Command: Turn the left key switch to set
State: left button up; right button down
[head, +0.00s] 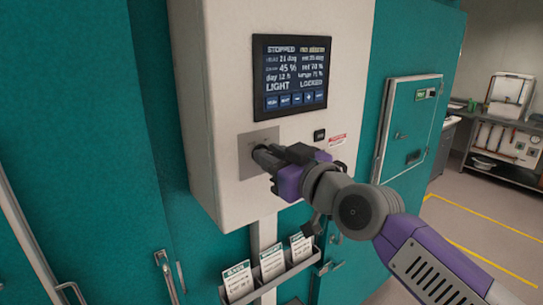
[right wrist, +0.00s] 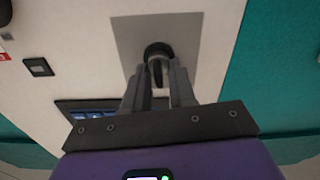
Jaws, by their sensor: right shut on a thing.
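The key switch (right wrist: 158,52) is a dark round lock with a key standing out of it, set in a grey metal plate (head: 247,163) on the white control box (head: 222,80). My right gripper (head: 268,156) is at the switch, and in the right wrist view its two fingers (right wrist: 159,84) are closed on the key from both sides. In the head view the gripper hides most of the key and any set mark. The screen (head: 290,73) above reads STOPPED, LIGHT and LOCKED. My left gripper is not in view.
A small black switch (head: 319,135) and a red-and-white label (head: 338,140) are to the right of the plate. A rack (head: 286,268) with several cards hangs below the box. Teal chamber doors with handles stand on both sides.

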jog(key=m, duration=0.3)
jog(key=shift+d+m, duration=0.1)
jog(key=shift+m, duration=0.3)
jog(key=shift+w+d+m+p, duration=0.1)
jog(key=shift+m+p, duration=0.45)
jog(key=shift+m, duration=1.25)
jog(key=shift+f, duration=0.1)
jog(key=c, duration=1.3)
grip_release()
jog(key=shift+o, duration=0.2)
jog(key=b+v, duration=0.2)
jog(key=v, duration=0.5)
jog(key=shift+s, duration=0.2)
jog(key=shift+d, duration=0.15)
